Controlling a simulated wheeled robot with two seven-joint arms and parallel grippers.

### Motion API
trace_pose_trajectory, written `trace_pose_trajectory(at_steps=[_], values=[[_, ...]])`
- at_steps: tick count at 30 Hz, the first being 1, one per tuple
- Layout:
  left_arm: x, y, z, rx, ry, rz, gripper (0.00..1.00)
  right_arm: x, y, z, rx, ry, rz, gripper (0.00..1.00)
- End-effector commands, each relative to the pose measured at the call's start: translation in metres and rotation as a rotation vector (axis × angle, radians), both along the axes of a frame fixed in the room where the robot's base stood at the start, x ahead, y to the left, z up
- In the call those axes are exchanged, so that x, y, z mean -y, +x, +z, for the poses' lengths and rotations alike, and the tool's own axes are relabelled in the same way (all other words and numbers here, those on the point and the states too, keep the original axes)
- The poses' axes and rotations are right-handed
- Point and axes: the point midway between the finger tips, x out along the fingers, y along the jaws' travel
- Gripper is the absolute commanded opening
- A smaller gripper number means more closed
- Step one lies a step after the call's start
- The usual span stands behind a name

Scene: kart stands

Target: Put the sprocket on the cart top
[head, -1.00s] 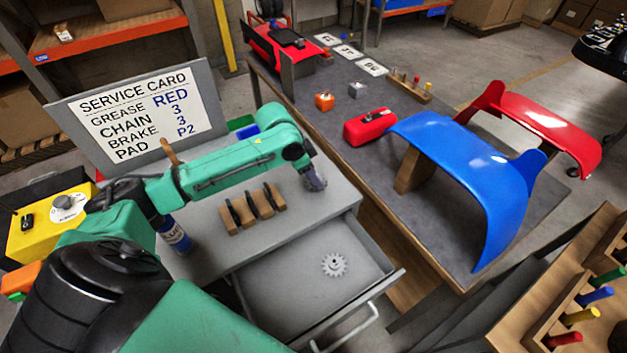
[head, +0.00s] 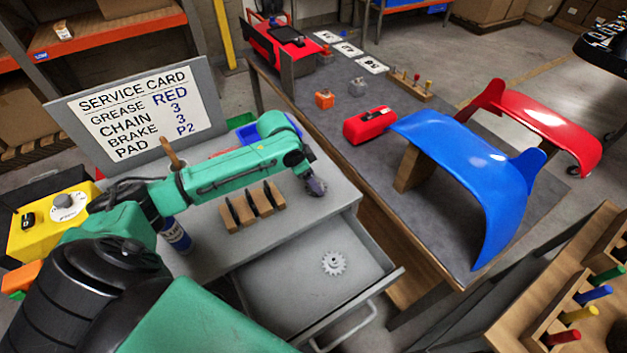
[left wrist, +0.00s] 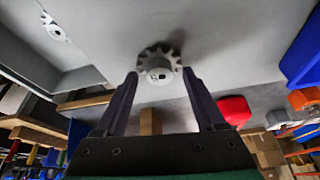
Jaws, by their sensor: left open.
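A grey toothed sprocket (left wrist: 159,63) shows in the left wrist view against the grey cart top (left wrist: 230,40), between my left fingertips. In the head view my left gripper (head: 317,188) is low over the right part of the cart top (head: 295,222) and hides this sprocket. The left gripper, also seen in the left wrist view (left wrist: 160,80), is open with a finger on each side. I cannot tell whether the fingers touch the sprocket. A second sprocket (head: 333,263) lies in the open drawer (head: 280,292); it also shows in the left wrist view (left wrist: 52,27). My right gripper is not in view.
A wooden block with dark discs (head: 252,208), a blue bottle (head: 175,235) and a service card board (head: 140,115) stand on the cart. A bench (head: 390,205) with a red case (head: 370,126) and a blue fender (head: 465,155) is to the right.

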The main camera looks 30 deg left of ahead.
Motion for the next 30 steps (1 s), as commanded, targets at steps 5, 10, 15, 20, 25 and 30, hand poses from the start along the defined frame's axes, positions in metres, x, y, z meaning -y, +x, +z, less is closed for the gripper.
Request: trace_pose_trajectory(at_steps=[5,10,15,20,25,30], values=[[-0.010,-0.010,0.033,0.004,0.004,-0.001,0.71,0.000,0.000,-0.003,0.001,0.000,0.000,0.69],[-0.021,-0.024,0.076,0.004,0.004,-0.001,0.71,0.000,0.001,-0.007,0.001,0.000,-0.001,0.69],[-0.027,-0.032,0.102,0.001,0.002,0.000,0.71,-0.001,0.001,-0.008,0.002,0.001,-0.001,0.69],[-0.027,-0.034,0.106,-0.001,0.000,-0.001,0.71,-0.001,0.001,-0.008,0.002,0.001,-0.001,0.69],[-0.027,-0.034,0.106,0.000,0.000,-0.001,0.71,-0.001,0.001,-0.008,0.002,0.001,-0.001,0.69],[-0.027,-0.034,0.106,0.000,0.000,-0.001,0.71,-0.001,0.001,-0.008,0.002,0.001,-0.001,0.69]])
